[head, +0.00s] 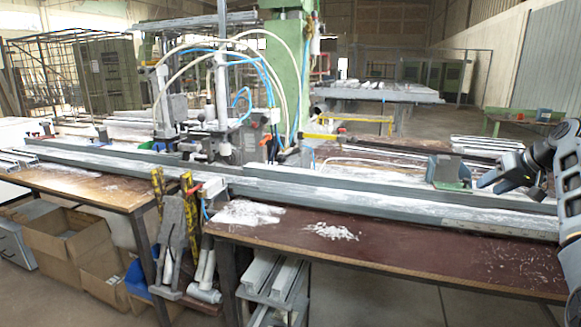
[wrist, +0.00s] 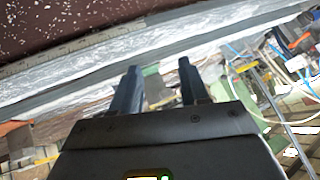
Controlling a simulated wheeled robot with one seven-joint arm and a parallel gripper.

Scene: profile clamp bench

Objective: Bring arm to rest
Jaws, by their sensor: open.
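My gripper (head: 492,182) is at the right of the head view, at the end of my dark arm. It hangs above the long metal profile rail on the bench, beside a dark block on a green base (head: 447,172). In the wrist view my gripper (wrist: 158,80) shows two dark fingers standing apart with nothing between them. The rail (wrist: 150,50) runs across behind the fingertips in that view. Whether the fingers touch anything is hard to tell, but they appear clear of it.
A brown bench top (head: 400,245) with white shavings lies in front of the rail. A clamp machine with blue and white hoses (head: 222,100) stands at the left middle. Cardboard boxes (head: 65,240) sit on the floor at left. Metal profiles (head: 380,92) are stacked behind.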

